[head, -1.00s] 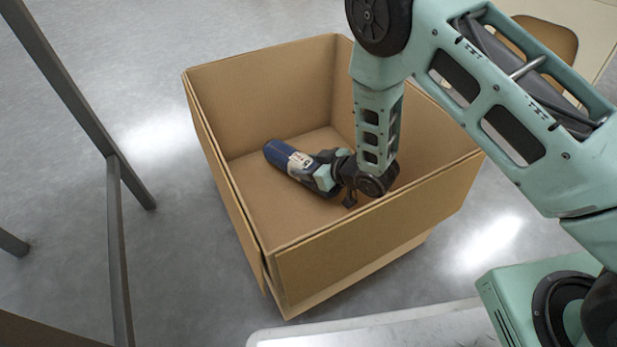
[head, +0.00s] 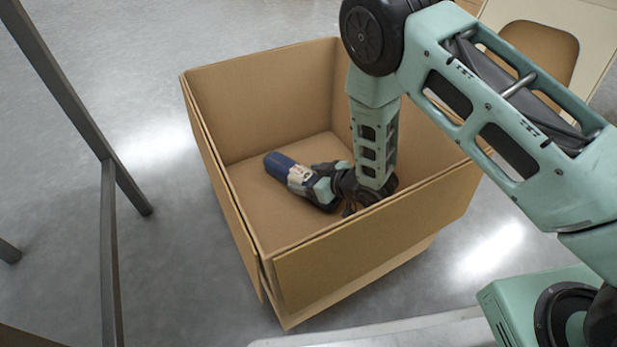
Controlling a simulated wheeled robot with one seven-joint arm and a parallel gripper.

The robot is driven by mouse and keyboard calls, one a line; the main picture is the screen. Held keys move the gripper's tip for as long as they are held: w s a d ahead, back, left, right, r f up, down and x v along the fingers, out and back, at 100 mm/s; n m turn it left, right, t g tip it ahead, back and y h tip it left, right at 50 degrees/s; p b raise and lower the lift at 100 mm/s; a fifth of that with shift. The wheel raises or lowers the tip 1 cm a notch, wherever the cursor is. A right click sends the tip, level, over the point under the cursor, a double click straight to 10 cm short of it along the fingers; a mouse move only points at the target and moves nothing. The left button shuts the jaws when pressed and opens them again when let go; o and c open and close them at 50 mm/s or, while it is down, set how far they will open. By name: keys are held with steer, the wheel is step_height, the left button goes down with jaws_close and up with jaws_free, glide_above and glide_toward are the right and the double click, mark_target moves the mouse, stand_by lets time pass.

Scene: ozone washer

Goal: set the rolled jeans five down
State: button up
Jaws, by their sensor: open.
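The rolled jeans (head: 281,166) are a dark blue roll with a pale label or band near the middle. They lie low inside the large open cardboard box (head: 360,248), near its left-middle floor. My gripper (head: 318,183) reaches down into the box and is at the right end of the roll. Its jaws are open, with the roll at or between them. Whether the fingers still touch the roll I cannot tell, as the gripper body and wrist hide that end.
The box's tall walls surround my gripper; the near wall stands close to my wrist. Bare box floor shows left of and below the roll. A dark metal frame (head: 108,200) stands at the left. A brown seat-like panel (head: 541,50) is at the upper right.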

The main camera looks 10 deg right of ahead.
steer(key=shift+s+d+r+p, duration=0.15)
steer(key=shift+d+r+p, duration=0.05)
steer(key=shift+r+p, duration=0.15)
steer(key=p+v, duration=0.5)
steer(key=v, duration=0.1)
steer(key=shift+s+d+r, duration=0.1)
steer(key=shift+s+d, duration=0.2)
steer(key=shift+m+g+h, duration=0.4)
steer(key=shift+h, duration=0.5)
steer(key=r, duration=0.2)
steer(key=a+r, duration=0.1)
steer(key=r, duration=0.1)
steer(key=w+a+r, duration=0.1)
steer(key=r, duration=0.1)
steer(key=shift+w+a+r, duration=0.1)
steer(key=s+r+g+h, duration=0.4)
steer(key=s+r+g, duration=0.1)
steer(key=s+r, duration=1.05)
steer(key=s+d+r+g+h, duration=0.1)
steer(key=s+d+r, duration=0.1)
steer(key=s, duration=0.4)
steer(key=s+d+r+g+h, duration=0.1)
steer(key=s+d+r+g, duration=0.1)
steer(key=s+r, duration=0.3)
steer(key=shift+s+d+r, duration=0.2)
steer(key=shift+s+d, duration=0.15)
steer(key=shift+d, duration=0.25)
steer(key=shift+r, duration=0.1)
step_height(320, 180, up, 60)
steer(key=p, duration=6)
